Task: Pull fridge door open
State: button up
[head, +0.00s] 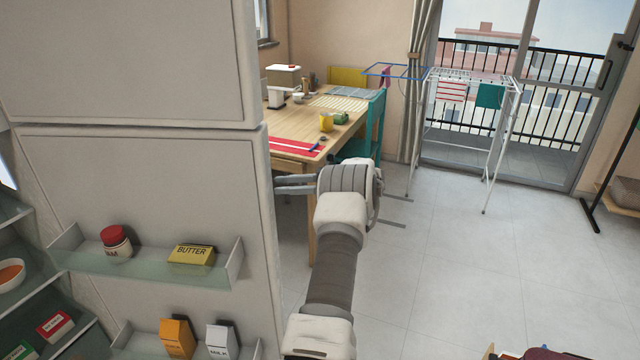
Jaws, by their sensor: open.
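The fridge door (180,165) stands open in the head view, its inner face with the door shelves turned towards me. The fridge interior (15,240) shows at the far left. My gripper (282,184) is open at the right edge of the door, with its fingers pointing left. The fingertips reach the door's edge in the picture; I cannot tell whether they touch it. The door's outer face and handle are hidden.
A butter box (191,254), a jar (116,243) and cartons (177,337) stand on the door shelves. A wooden table (290,145) with a teal chair (375,125) is behind the door. A drying rack (465,125) stands by the glass door.

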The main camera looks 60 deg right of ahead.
jog(key=v, duration=1)
jog(key=shift+s, duration=0.2)
jog(key=shift+w+d, duration=0.1)
jog(key=shift+d, duration=0.05)
